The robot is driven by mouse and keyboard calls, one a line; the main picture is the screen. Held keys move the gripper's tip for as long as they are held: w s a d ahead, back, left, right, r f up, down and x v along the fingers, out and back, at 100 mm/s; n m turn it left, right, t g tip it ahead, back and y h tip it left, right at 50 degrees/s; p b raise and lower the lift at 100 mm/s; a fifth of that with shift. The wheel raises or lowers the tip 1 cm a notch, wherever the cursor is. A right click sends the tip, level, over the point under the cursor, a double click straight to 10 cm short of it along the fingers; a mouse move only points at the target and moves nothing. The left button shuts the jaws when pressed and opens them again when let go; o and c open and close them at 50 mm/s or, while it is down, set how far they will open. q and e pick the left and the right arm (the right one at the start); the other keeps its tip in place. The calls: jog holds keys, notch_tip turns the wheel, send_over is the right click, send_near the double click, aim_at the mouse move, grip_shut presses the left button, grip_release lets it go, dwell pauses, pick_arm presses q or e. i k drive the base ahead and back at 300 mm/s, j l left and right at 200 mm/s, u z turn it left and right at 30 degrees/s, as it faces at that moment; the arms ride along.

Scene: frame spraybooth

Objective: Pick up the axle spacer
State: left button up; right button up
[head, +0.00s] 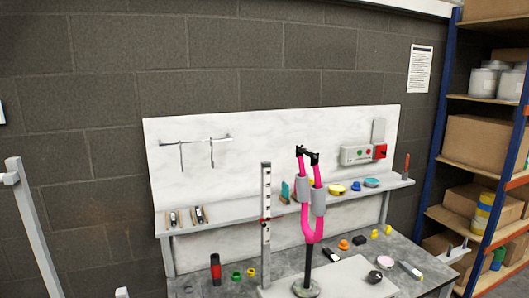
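I cannot tell for certain which small part is the axle spacer. A small green ring-like piece (237,275) and a small yellow piece (251,272) lie on the grey bench top (205,281) at its left front. Other small yellow and orange pieces lie at the bench's right, such as an orange piece (343,244) and a yellow piece (375,234). A pink bicycle fork (309,230) with grey sleeves stands upright on a black post in the middle of the bench. Neither of my grippers shows in the head view.
A white measuring post (266,225) stands left of the fork. A red-and-black cylinder (215,268) stands at the bench's left front. A shelf (240,212) with small items runs along the white back panel (250,140). A loaded rack (460,165) stands on the right.

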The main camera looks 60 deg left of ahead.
aim_at(306, 151)
jog(key=u, duration=1.5)
